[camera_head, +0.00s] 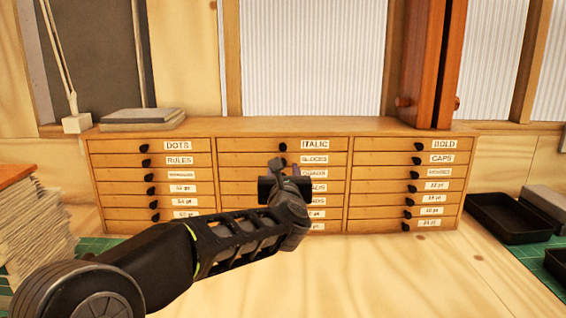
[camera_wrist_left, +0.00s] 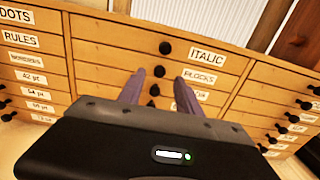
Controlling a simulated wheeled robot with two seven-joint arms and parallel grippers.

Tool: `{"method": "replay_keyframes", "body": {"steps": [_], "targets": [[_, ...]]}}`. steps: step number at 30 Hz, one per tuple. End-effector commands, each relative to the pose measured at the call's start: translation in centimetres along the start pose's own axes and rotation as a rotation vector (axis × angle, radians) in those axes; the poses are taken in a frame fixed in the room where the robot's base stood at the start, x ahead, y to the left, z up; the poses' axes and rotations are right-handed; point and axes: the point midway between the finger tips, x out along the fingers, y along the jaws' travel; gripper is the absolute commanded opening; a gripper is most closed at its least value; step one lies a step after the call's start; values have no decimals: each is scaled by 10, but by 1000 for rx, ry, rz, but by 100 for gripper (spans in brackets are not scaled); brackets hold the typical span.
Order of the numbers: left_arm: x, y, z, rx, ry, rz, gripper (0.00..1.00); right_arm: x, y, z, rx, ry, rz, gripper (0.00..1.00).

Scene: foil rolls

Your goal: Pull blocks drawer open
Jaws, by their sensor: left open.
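The blocks drawer (camera_head: 243,159) is the second one down in the middle column of a wooden cabinet. Its front looks flush with its neighbours, so it appears shut. Its label (camera_wrist_left: 200,77) reads "BLOCKS". My left gripper (camera_head: 285,171) is in front of the middle column and partly covers the drawer's middle in the head view. In the left wrist view my left gripper (camera_wrist_left: 159,84) is open, with its fingers on either side of the drawer's dark round knob (camera_wrist_left: 159,71). I cannot tell whether the fingers touch the knob. My right gripper is not in view.
The italic drawer (camera_head: 250,145) is directly above, with more shut drawers below and at both sides. Black trays (camera_head: 512,222) lie at the right and a paper stack (camera_head: 42,230) at the left. The table in front of the cabinet (camera_head: 400,275) is bare.

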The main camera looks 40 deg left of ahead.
Motion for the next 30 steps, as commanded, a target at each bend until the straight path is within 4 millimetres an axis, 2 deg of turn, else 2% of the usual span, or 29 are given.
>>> {"method": "replay_keyframes", "body": {"steps": [3, 9, 20, 30], "targets": [[21, 0, 2, 1, 3, 1, 41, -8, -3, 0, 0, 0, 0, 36], [45, 0, 1, 0, 2, 1, 41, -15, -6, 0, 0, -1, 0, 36], [50, 0, 0, 0, 0, 0, 40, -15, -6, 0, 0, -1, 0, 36], [50, 0, 0, 0, 0, 0, 12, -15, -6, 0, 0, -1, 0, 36]]}}
